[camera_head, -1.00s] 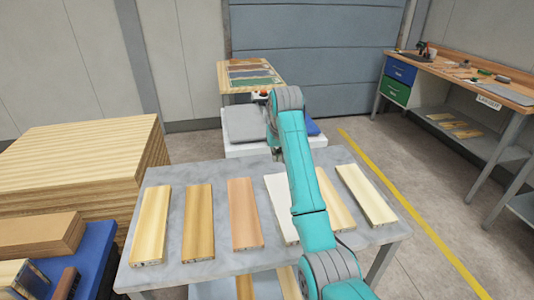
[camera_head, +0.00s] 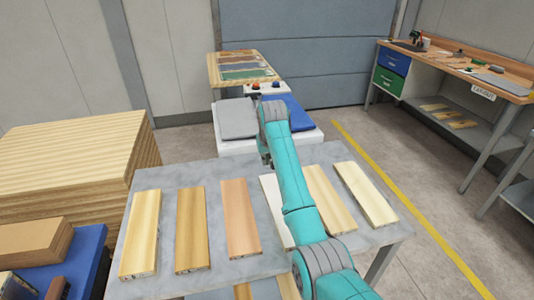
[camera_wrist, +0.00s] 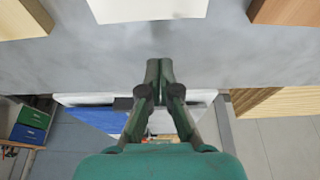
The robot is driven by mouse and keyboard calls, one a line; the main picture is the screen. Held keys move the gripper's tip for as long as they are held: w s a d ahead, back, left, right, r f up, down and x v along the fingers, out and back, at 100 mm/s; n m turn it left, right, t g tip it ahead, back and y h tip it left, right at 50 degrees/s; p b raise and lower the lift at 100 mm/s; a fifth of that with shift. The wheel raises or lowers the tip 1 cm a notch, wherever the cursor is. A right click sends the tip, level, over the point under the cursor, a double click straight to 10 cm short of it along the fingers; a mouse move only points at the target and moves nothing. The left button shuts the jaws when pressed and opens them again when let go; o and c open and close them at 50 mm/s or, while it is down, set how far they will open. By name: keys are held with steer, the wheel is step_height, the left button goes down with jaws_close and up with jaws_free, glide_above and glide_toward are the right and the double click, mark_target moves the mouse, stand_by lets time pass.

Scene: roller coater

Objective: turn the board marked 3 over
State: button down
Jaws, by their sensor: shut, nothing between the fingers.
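Several boards lie side by side on the grey table (camera_head: 255,268). From left to right they are a yellow board (camera_head: 140,232), a brown-gold board (camera_head: 192,230), a reddish board (camera_head: 240,215), a white board (camera_head: 272,208), a cream board (camera_head: 330,198) and a pale board (camera_head: 365,195). Small marks show on their near ends, too small to read, so I cannot tell which is 3. My gripper (camera_wrist: 159,66) is shut and empty over the table's far part, beyond the end of the white board, which also shows in the wrist view (camera_wrist: 150,8). My arm covers part of the white board.
Behind the table is a white stand with a grey pad (camera_head: 236,118) and a blue pad (camera_head: 298,112). A stack of planks (camera_head: 70,170) stands left, with a blue surface (camera_head: 85,262) before it. A workbench (camera_head: 470,75) is at the right, beyond a yellow floor line (camera_head: 400,200).

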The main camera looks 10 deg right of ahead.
steer(key=shift+w+f, duration=0.1)
steer(key=shift+f, duration=0.6)
steer(key=shift+s, duration=1.9)
